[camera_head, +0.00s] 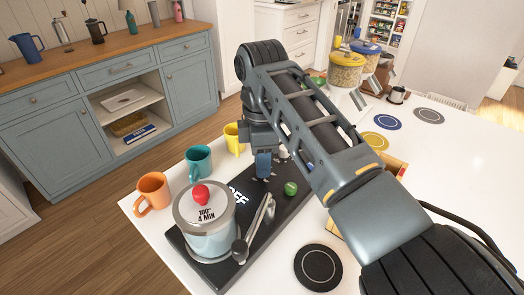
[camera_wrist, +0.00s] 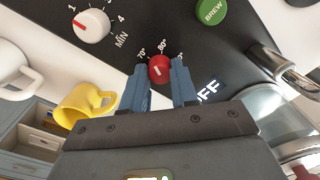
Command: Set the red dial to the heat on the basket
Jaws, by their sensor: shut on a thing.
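The red dial (camera_wrist: 159,69) sits on the black panel between my gripper's two blue fingertips (camera_wrist: 160,75) in the wrist view. My gripper is shut on it. The marks 70° and 80° show beside it, and a third mark is mostly hidden by the right finger. A short white line on the dial seems to point toward 80°. In the head view my gripper (camera_head: 264,165) reaches down to the panel and the dial is hidden. The basket (camera_head: 204,211), a round container with a red knob, is labelled 100° and 4 MIN.
The black panel (camera_head: 217,268) also carries a white minute dial (camera_wrist: 92,26), a green BREW button (camera_wrist: 211,12), the word OFF and a metal lever (camera_head: 254,228). Orange (camera_head: 153,191), teal (camera_head: 199,161) and yellow (camera_head: 231,138) mugs stand along its left side. A dark round coaster (camera_head: 318,267) lies right.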

